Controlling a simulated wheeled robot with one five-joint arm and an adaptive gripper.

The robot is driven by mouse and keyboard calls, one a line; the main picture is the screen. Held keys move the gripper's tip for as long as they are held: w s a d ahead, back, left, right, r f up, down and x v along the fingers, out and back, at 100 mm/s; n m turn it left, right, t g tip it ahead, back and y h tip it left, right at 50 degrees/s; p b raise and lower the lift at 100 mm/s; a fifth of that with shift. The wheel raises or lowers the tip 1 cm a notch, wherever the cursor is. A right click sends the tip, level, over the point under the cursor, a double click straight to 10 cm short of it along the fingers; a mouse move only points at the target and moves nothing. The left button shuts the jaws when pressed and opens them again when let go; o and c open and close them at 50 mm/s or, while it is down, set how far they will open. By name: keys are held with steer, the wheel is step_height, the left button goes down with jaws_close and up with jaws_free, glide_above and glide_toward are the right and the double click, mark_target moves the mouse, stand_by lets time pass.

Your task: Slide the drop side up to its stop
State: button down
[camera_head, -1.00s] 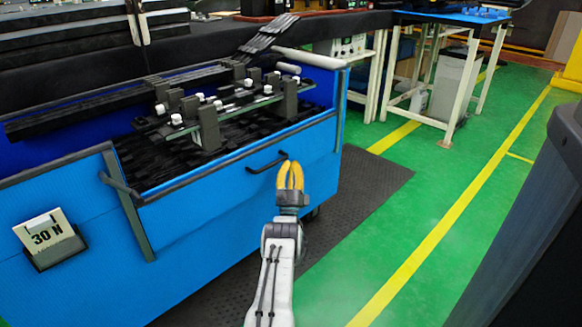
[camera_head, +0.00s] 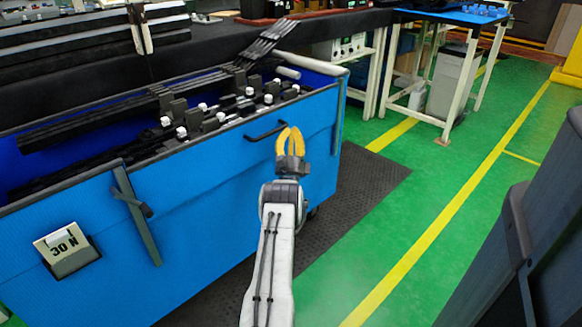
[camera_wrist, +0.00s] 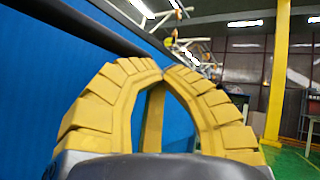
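The drop side (camera_head: 215,175) is the blue front panel of a large blue crate, with a dark top rim and a black bar handle (camera_head: 262,132). Its rim looks roughly in line with the fixed rim (camera_head: 60,195) to its left; I cannot tell whether it touches a stop. My gripper (camera_head: 290,128) has yellow ribbed fingers and is at the right end of the handle. In the wrist view, the fingertips (camera_wrist: 165,78) meet in front of the blue panel, with no handle visible between them. Exact contact with the handle is unclear.
Black clips and strips with white knobs (camera_head: 222,115) fill the crate. A dark latch bar (camera_head: 137,212) stands at the panel's left edge. Green floor (camera_head: 400,200) is open to the right; a dark bin (camera_head: 535,240) stands there.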

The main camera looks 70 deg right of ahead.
step_height(320, 180, up, 2)
steer(key=shift+r, duration=0.25)
steer(key=shift+w+f, duration=0.1)
steer(key=shift+f, duration=0.05)
steer(key=d+f+b+v, duration=0.2)
steer(key=v, duration=1.1)
steer(key=shift+s, duration=0.4)
stand_by(0.4)
